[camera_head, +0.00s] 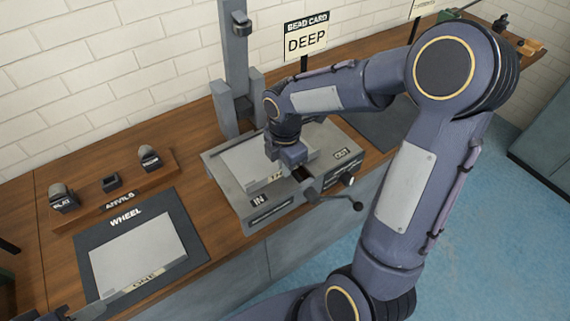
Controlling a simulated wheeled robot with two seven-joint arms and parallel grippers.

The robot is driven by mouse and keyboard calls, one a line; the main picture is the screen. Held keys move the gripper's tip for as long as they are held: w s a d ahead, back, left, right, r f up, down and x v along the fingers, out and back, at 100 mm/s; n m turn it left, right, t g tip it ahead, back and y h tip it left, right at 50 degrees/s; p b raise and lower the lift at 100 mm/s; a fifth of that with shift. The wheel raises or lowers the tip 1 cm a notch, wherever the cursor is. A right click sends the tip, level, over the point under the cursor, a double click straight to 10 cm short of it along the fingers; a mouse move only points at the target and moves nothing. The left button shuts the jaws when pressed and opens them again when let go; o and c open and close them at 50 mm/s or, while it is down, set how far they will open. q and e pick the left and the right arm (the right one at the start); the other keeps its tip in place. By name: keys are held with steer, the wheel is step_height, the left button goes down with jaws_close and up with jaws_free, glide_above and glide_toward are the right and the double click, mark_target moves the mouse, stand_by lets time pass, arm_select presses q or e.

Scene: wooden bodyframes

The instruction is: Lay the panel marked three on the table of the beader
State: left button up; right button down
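The beader (225,185) is a grey machine on the bench, with a tall column behind it and IN and OUT labels on its front. A light grey panel (245,158) lies on its flat table. The panel's tan label is mostly hidden by my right gripper, so I cannot read its number. My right gripper (296,172) is low over the panel's front right part. Its fingertips are hidden, and I cannot tell whether it touches the panel. Part of my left gripper (72,313) shows at the bottom left corner; its fingers are unclear.
A panel marked ONE (137,255) lies on the dark WHEEL mat (190,225). The ANVILS rack (125,185) stands behind it. A BEAD CARD sign reading DEEP (306,38) stands behind the beader. A crank handle (335,200) sticks out at its front. Another dark mat (385,128) lies to the right.

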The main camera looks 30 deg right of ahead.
steer(key=c, duration=1)
jaws_free()
steer(key=shift+c, duration=0.2)
steer(key=shift+r+p, duration=3.1)
steer(key=shift+r, duration=0.45)
